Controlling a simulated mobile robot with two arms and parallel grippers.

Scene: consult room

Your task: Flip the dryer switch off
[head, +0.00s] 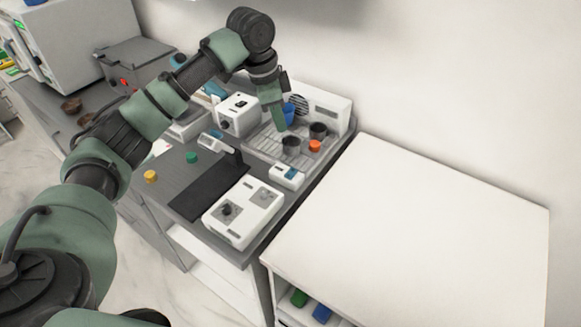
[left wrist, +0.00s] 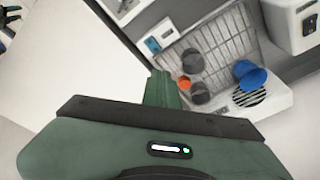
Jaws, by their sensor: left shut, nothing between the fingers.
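A drying rack (head: 262,143) with a white back housing (head: 333,106) and a round dark vent stands on the dark counter against the wall; I take it for the dryer. It also shows in the left wrist view, with its wire grid (left wrist: 228,38). I cannot make out its switch. My left gripper (head: 280,128) is shut and empty, pointing down in front of the housing, over or near the rack. In the left wrist view its green fingers (left wrist: 160,90) are together, beside the cups in the picture. My right gripper is not in view.
A white two-panel unit (head: 243,214) is in front. The white cabinet top (head: 410,220) is clear.

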